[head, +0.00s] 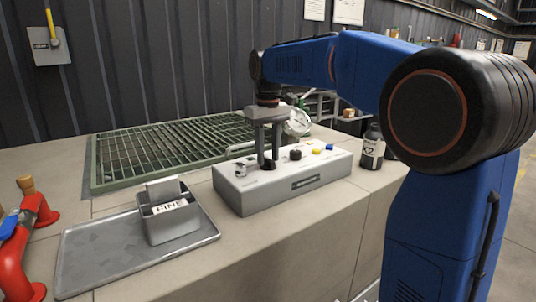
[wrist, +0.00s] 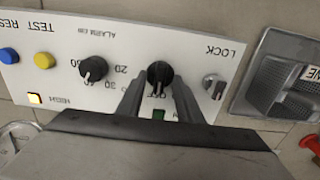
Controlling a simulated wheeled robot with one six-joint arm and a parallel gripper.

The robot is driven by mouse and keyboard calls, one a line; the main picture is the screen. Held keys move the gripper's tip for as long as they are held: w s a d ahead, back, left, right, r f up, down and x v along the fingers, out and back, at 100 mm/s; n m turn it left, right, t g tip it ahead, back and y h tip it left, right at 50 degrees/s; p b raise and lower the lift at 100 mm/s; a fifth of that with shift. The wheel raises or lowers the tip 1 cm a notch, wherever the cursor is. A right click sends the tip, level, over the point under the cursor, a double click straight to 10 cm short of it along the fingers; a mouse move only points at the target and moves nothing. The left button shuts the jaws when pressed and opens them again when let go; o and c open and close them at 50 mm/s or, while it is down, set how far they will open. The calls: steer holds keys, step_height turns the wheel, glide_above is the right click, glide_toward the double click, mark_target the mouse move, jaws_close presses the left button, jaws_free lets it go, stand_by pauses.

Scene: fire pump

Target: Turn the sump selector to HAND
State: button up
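The grey control box (head: 300,181) stands on the counter, and its white top panel also shows in the wrist view (wrist: 120,60). A black selector knob (wrist: 160,73) sits between the LOCK key switch and the numbered dial. Its pale pointer mark is toward the fingers' side of the picture. My gripper (head: 268,158) points straight down over this knob. In the wrist view its two fingers (wrist: 160,88) stand apart on either side of the knob, with small gaps visible. The label near the knob is partly hidden by the fingers, so the selector's positions cannot be read.
The panel also has a numbered dial (wrist: 93,69), a yellow button (wrist: 44,59), a blue button (wrist: 9,55) and a key switch (wrist: 213,87). A grey tray (head: 95,258) with a holder (head: 168,222) lies left. A dark bottle (head: 373,150) stands right. A green grating (head: 160,150) lies behind.

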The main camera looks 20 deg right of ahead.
steer(key=shift+f, duration=0.15)
steer(key=shift+c, duration=0.6)
jaws_close()
steer(key=shift+n, duration=0.4)
steer(key=n, duration=0.5)
steer(key=shift+n, duration=0.3)
steer(key=n, duration=0.5)
steer(key=shift+n, duration=0.4)
